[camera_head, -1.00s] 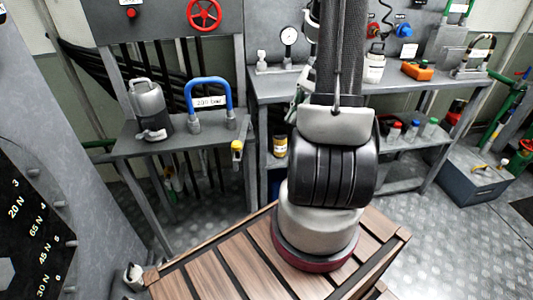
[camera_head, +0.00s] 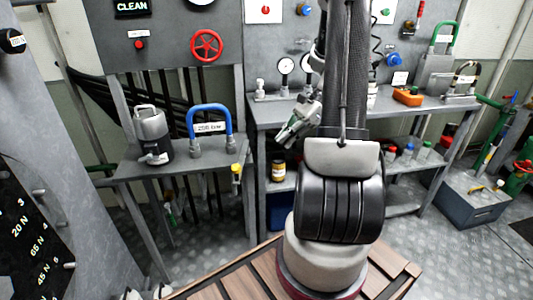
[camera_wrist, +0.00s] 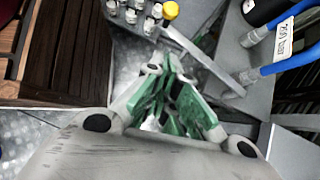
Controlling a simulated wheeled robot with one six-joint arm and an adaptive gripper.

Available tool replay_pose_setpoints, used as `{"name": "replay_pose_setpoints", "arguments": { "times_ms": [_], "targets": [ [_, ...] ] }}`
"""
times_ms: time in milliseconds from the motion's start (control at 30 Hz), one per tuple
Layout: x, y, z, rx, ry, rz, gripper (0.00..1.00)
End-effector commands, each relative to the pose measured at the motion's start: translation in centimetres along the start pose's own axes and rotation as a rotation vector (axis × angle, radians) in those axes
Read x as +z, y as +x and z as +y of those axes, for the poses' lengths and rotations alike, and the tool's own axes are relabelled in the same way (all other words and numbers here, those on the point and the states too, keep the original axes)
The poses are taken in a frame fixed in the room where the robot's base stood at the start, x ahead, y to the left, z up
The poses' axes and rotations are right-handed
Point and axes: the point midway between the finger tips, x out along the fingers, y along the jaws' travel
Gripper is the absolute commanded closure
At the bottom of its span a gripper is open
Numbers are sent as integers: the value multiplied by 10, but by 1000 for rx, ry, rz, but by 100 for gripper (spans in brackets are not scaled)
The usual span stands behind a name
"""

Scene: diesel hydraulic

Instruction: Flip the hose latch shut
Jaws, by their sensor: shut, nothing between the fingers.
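A blue hose (camera_head: 209,108) arches between two grey fittings on the left bench, with a white label on it. It also shows at the upper right of the wrist view (camera_wrist: 290,62). I cannot make out clearly which part is the latch. My gripper (camera_head: 288,142) has green fingers and hangs above the front of the back bench, right of the blue hose and apart from it. In the wrist view my gripper (camera_wrist: 163,78) is shut and empty, with its fingers close together.
A grey canister (camera_head: 152,135) stands left of the blue hose. A yellow-topped fitting (camera_head: 237,172) hangs at the left bench's edge. Behind are a red handwheel (camera_head: 206,45) and gauges. An orange device (camera_head: 407,97) lies on the right bench.

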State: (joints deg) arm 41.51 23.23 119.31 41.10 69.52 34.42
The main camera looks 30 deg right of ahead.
Motion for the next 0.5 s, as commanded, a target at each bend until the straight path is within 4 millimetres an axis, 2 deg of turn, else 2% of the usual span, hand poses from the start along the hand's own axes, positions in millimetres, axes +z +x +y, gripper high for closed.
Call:
{"name": "replay_pose_setpoints", "arguments": {
  "times_ms": [500],
  "targets": [
    [4,99,1,5,-2,-1,100]
  ]
}}
